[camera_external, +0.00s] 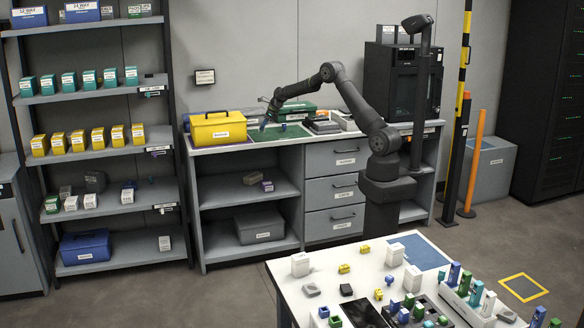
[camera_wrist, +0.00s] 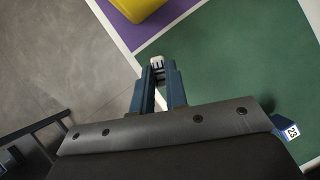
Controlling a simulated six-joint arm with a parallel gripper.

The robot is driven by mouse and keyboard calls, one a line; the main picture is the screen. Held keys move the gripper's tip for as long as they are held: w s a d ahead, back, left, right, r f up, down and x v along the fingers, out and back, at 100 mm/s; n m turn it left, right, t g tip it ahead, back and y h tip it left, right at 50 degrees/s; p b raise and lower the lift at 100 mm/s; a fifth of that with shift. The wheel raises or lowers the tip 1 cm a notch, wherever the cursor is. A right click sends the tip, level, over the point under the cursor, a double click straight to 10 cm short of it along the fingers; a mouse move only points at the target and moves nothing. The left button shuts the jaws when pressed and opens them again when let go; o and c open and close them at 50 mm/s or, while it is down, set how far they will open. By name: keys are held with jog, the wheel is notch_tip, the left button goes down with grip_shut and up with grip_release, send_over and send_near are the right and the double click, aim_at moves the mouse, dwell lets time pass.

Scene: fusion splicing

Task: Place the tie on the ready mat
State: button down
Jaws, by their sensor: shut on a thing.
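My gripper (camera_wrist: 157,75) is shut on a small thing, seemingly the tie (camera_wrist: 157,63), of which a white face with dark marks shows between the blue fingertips. The rest of it is hidden by the fingers. Below lies a green mat (camera_wrist: 225,60), and the fingertips appear over its left edge. In the external view my gripper (camera_external: 264,123) points down at the left part of the green mat (camera_external: 291,134) on the back bench. I cannot read which mat is the ready mat. A small blue piece with a white "23" tag (camera_wrist: 291,131) sits on the green mat.
A yellow box (camera_external: 218,128) stands on a purple mat (camera_wrist: 168,32) left of the green mat. A green case (camera_external: 297,111) stands behind, grey items (camera_external: 322,125) to the right. The front table (camera_external: 300,285) holds a blue mat (camera_external: 420,252) and many small parts.

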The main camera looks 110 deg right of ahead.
jog(key=shift+w+f, duration=0.3)
jog(key=shift+f, duration=1.85)
jog(key=shift+f, duration=0.1)
jog(key=c, duration=1.4)
grip_release()
jog(key=shift+c, duration=0.2)
jog(key=v, duration=1.2)
jog(key=shift+s, duration=0.1)
